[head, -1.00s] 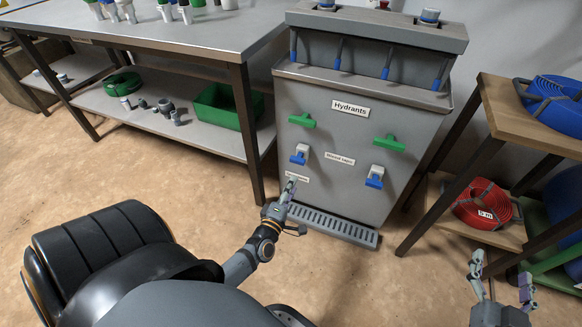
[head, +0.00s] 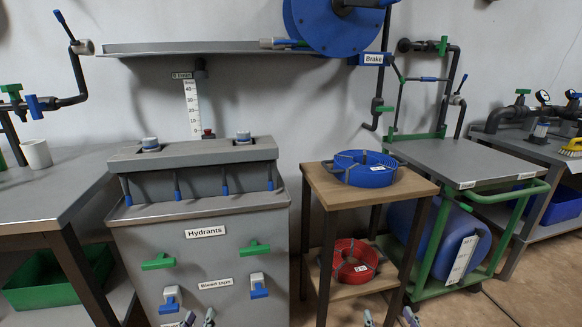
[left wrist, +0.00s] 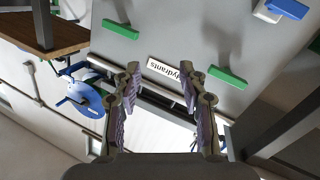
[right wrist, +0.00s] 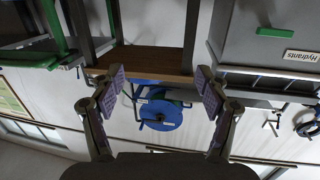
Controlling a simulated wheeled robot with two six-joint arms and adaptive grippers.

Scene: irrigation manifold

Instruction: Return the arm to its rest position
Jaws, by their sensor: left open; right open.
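My left gripper (head: 198,318) shows only its fingertips at the bottom edge of the head view, in front of the grey hydrant cabinet (head: 249,302). In the left wrist view its two fingers (left wrist: 160,80) stand apart with nothing between them, and the cabinet's front fills the top. My right gripper (head: 389,317) also shows only its fingertips at the bottom edge, before the wooden stand (head: 313,188). In the right wrist view its fingers (right wrist: 160,76) are wide apart and empty. Both arms behind the fingertips are out of the head view.
The cabinet carries green handles (head: 158,262) and blue bleed taps (head: 258,286). The stand holds a blue hose coil (head: 362,168) above a red one (head: 355,262). A green trolley (head: 450,160) with a blue drum stands to the right. A metal workbench (head: 45,198) is on the left.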

